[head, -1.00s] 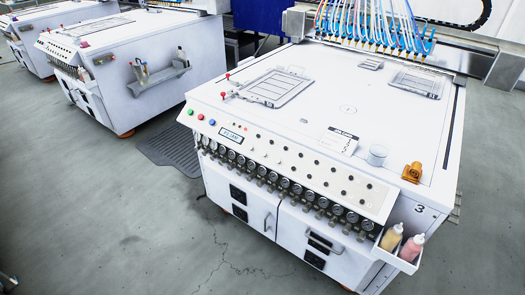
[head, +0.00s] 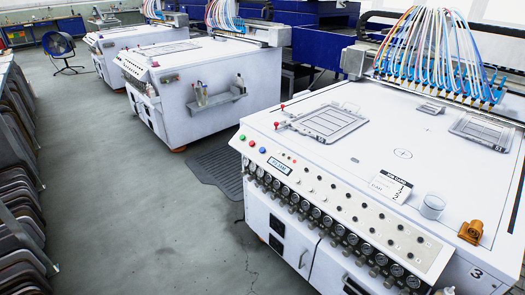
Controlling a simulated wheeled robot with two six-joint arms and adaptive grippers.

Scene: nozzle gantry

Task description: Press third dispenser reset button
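The dispenser marked 3 (head: 366,135) is a large white cabinet filling the right side of the head view. The left end of its sloped front panel has a green button (head: 242,137), a red button (head: 251,143) and a blue button (head: 263,150). A small display (head: 279,166) is beside them. Rows of small dark knobs run right along the panel, above a row of round gauges (head: 315,212). I cannot read which button is the reset. Neither of my grippers shows in this view.
Two more white dispensers stand behind to the left, the nearer one (head: 185,62) with a side shelf. A dark floor mat (head: 217,168) lies between it and dispenser 3. Stacked dark trays (head: 18,185) line the left edge. The grey floor between is clear.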

